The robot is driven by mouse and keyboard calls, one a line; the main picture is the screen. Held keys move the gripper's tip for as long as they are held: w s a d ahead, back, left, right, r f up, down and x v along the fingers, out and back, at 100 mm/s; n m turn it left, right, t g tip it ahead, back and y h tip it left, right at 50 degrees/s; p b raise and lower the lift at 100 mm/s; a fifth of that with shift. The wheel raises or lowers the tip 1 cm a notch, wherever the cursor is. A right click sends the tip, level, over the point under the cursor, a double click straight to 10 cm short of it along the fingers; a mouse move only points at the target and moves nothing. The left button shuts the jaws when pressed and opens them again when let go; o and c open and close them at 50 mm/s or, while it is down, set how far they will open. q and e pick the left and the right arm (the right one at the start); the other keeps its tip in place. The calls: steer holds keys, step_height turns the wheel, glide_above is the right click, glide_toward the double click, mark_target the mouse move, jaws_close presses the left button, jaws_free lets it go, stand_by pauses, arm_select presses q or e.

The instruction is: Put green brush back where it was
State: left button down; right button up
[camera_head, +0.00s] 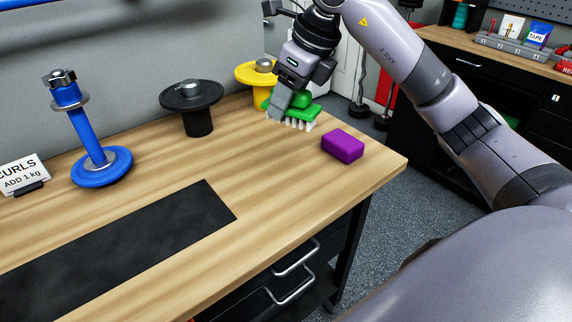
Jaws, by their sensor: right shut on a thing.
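The green brush (303,115) with pale bristles is at the back right of the wooden table (270,155). Its bristles point down, at or just above the tabletop; I cannot tell whether they touch it. My right gripper (284,104) comes down from above and is shut on the brush, hiding part of its handle. My left gripper is not in view.
A purple block (342,146) lies in front of the brush, near the right edge. A yellow spool-like stand (254,73) is just behind the gripper. A black stand (192,103), a blue dumbbell stand (95,160), a sign (24,176) and a black mat (125,252) are further left.

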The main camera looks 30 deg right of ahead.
mark_target(317, 110)
step_height(317, 110, down, 15)
steer(key=shift+r+b, duration=0.1)
steer(key=shift+b, duration=0.2)
steer(key=o, duration=1)
steer(key=v, duration=1.1)
steer(key=shift+r, duration=0.1)
steer(key=shift+s+r, duration=0.2)
steer(key=shift+r, duration=0.3)
